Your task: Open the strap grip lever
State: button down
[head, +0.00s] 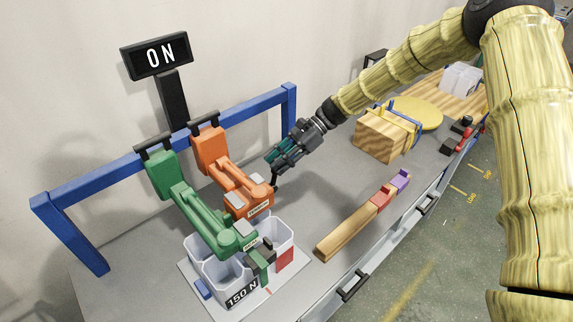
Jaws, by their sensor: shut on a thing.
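My gripper (271,166) reaches in from the upper right, tilted down to the left. It is shut on a small dark lever-like part (275,182) beside the front end of the orange tool (238,183); the contact is small and partly hidden by the fingers. The orange tool has a black handle at its top and slopes down from the blue frame. A similar green tool (190,208) stands to its left, with a dark green jaw-like end over the bins. I cannot tell for certain which part is the strap grip lever.
A blue frame (85,184) stands behind the tools. White bins (222,290) marked "150 N" are in front. A wooden bar (345,226) with red and purple blocks lies right. A strapped wooden block (380,138) and yellow disc (420,113) are farther back. An "ON" sign (158,56) stands behind.

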jog(key=shift+w+d+f+g+y, duration=0.2)
jog(key=shift+w+d+g+y, duration=0.2)
jog(key=shift+y, duration=0.2)
jog(key=shift+b, duration=0.3)
jog(key=c, duration=1.2)
grip_release()
jog(key=v, duration=1.2)
